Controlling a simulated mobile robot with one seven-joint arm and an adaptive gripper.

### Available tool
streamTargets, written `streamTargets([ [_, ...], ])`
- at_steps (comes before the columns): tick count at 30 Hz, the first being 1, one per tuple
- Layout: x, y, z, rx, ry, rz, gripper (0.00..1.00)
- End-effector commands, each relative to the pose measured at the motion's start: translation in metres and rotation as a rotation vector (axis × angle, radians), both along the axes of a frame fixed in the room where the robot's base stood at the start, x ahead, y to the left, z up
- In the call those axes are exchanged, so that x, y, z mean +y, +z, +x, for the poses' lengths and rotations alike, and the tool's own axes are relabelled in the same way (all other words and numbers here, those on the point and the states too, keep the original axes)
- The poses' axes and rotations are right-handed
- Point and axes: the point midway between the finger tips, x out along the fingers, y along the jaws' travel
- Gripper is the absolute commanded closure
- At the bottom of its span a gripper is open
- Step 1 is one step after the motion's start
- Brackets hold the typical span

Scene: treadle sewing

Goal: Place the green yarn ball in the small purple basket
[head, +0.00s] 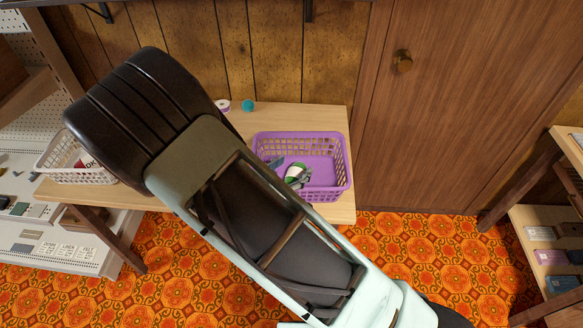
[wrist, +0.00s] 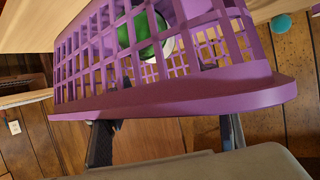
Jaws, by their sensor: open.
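The purple basket (head: 343,182) stands on the light wooden table, near its right end. It fills the upper middle of the wrist view (wrist: 180,103), its wall and rim close to the camera. A round green and white thing (head: 294,171), likely the green yarn ball, is inside the basket and partly hidden. It shows through the lattice in the wrist view (wrist: 150,38). My gripper (wrist: 166,132) is open, its two fingers apart and partly covered by the basket's rim. I see nothing held between them. In the head view my arm hides most of the gripper.
A white basket (head: 88,178) stands at the left end. Shelves (head: 530,222) stand at the right. The patterned floor in front is clear.

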Motion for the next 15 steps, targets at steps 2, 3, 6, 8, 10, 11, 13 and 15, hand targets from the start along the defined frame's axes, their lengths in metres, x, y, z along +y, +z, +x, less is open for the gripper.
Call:
streamTargets([
  [2, 0.0, 0.004, 0.0, 0.0, 0.0, 0.0, 0.45],
  [3, 0.0, 0.007, 0.0, 0.0, 0.0, 0.001, 0.45],
  [6, 0.003, 0.017, -0.003, -0.001, 0.003, 0.001, 0.45],
  [8, 0.009, 0.02, -0.014, -0.001, 0.005, 0.002, 0.45],
  [10, 0.016, 0.027, -0.027, -0.001, 0.005, 0.003, 0.45],
  [11, 0.019, 0.03, -0.033, -0.002, 0.005, 0.002, 0.45],
  [13, 0.026, 0.036, -0.046, -0.001, 0.005, 0.003, 0.45],
  [15, 0.032, 0.042, -0.059, -0.001, 0.004, 0.003, 0.45],
])
